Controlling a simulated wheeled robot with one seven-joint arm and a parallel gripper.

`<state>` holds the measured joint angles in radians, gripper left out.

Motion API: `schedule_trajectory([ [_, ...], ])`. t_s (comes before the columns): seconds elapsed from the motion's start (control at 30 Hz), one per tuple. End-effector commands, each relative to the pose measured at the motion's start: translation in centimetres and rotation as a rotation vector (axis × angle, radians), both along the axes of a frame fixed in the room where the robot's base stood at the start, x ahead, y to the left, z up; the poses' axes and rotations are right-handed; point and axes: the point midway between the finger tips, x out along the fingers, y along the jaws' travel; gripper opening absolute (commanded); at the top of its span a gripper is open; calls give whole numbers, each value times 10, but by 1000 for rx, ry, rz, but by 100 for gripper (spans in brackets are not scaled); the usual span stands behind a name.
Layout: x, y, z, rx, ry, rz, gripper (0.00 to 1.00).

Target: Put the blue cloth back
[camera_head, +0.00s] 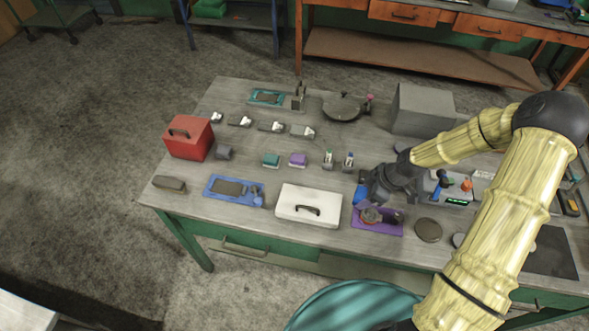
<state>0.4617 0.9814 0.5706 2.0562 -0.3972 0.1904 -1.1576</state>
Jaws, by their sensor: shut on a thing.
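The blue cloth (360,196) shows as a small blue patch at the left side of my gripper (368,190). My gripper is shut on it, above the workbench (245,160) and just behind the purple tray (362,226). The gripper and wrist hide part of the cloth, and I cannot tell whether its lower edge touches the bench. A blue tray (213,188) with a dark pad lies at the front left of the bench.
A white case (309,202) stands left of the purple tray, which holds a round object. A dark disc (428,230) lies to its right. A red box (188,138) stands at left, a grey box (422,108) at back right. A device with coloured knobs (455,190) is right of my gripper.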

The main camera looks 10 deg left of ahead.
Motion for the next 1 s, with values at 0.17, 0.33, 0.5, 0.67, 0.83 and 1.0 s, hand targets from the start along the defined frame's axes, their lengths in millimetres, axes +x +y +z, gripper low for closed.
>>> schedule_trajectory([
  [0.17, 11, 8, -1, -3, -2, -256, 34],
  [0.33, 25, 4, -3, -3, -2, -538, 34],
  [0.5, 36, -11, -7, -3, -1, -827, 34],
  [0.67, 43, -35, -11, -2, 0, -1112, 34],
  [0.83, 42, -60, -13, -2, 1, -1354, 34],
  [1.0, 40, -68, -12, -2, 2, -1432, 34],
])
